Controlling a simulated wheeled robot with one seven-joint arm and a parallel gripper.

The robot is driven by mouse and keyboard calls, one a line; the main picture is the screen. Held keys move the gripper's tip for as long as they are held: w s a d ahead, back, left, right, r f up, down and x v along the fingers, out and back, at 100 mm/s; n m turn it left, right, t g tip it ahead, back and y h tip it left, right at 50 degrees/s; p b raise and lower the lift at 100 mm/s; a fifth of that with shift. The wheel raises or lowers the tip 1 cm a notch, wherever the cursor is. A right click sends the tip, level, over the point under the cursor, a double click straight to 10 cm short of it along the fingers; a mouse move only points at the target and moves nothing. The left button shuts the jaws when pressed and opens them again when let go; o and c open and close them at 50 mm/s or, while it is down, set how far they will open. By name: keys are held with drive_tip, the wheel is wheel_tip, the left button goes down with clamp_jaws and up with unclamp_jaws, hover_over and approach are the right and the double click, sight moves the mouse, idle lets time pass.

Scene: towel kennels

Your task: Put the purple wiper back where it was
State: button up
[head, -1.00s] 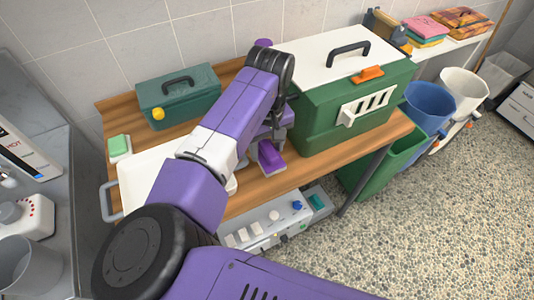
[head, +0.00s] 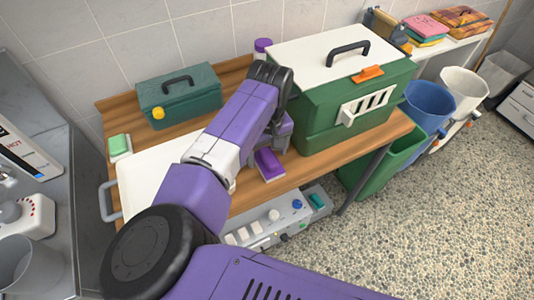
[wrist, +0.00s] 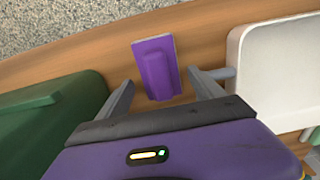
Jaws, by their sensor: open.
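The purple wiper (head: 269,165) lies on the wooden bench top, near its front edge, between the green crate and the white tray. In the wrist view the wiper (wrist: 157,68) is a purple block on a flat purple base, its near end between my fingertips. My gripper (wrist: 162,90) is open over the bench, with one grey finger on each side of the wiper and a visible gap to both. In the head view my purple arm hides most of the gripper.
The green crate (head: 325,115) with a white lid stands close on the right. The white tray (head: 150,172) lies on the left. A teal toolbox (head: 180,98) and a green sponge (head: 119,143) sit behind. A purple-capped container (head: 262,46) stands at the wall.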

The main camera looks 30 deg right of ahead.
sight(267, 154)
wheel_tip(267, 154, up, 12)
drive_tip(key=b, duration=0.1)
drive_tip(key=shift+s+f, duration=0.2)
drive_tip(key=shift+f, duration=0.05)
idle(0.5)
